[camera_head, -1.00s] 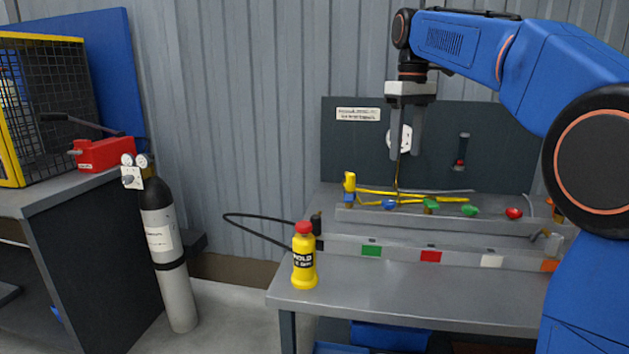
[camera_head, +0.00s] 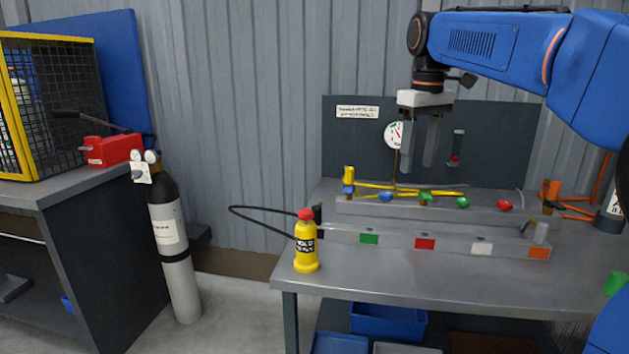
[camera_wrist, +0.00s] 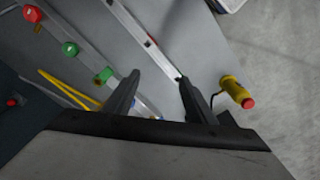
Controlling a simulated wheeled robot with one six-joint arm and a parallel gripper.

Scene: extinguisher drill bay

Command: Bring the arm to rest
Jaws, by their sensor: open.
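My gripper (camera_head: 420,143) hangs from my blue arm, fingers pointing down, above the grey workbench (camera_head: 400,278) and in front of its dark back panel (camera_head: 350,150). Its two fingers are apart with nothing between them. In the wrist view my gripper (camera_wrist: 158,90) also shows open fingers over the bench. The yellow bottle (camera_head: 306,245) with a red cap stands upright at the bench's left front, apart from my gripper. It also shows in the wrist view (camera_wrist: 234,90), to the right of the fingers.
A rail with coloured knobs, including a red one (camera_head: 505,205), runs along the bench below my gripper. A round gauge (camera_head: 393,134) is on the panel behind it. A grey cylinder (camera_head: 177,260) stands left. A red box (camera_head: 112,150) and mesh cage (camera_head: 60,110) are on the left bench.

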